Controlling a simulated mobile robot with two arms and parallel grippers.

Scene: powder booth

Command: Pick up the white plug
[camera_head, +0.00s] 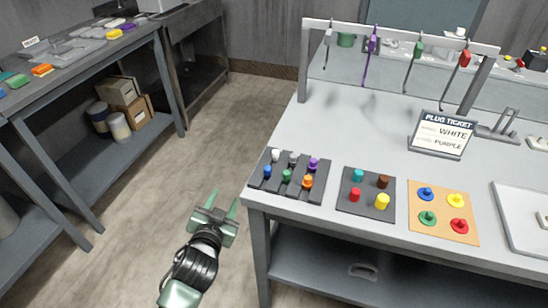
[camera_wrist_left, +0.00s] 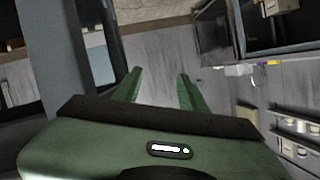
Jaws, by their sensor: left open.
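The white plug (camera_head: 276,155) stands upright in the back left spot of a dark rack (camera_head: 298,191) at the left end of the grey table. Grey, purple, blue, green and orange plugs stand with it in the rack. My left gripper (camera_head: 224,198) is open and empty, off the table's left side over the floor, to the left of the rack and apart from it. Its two green fingers also show in the left wrist view (camera_wrist_left: 160,74), with nothing between them. I cannot make out the white plug in the wrist view.
A second dark board (camera_head: 370,211) and an orange board (camera_head: 440,239) with colored pegs lie to the right. A ticket sign (camera_head: 442,134) reading WHITE and PURPLE stands behind them. A hanging rail (camera_head: 400,33) spans the table's back. A cluttered bench (camera_head: 85,62) stands at left.

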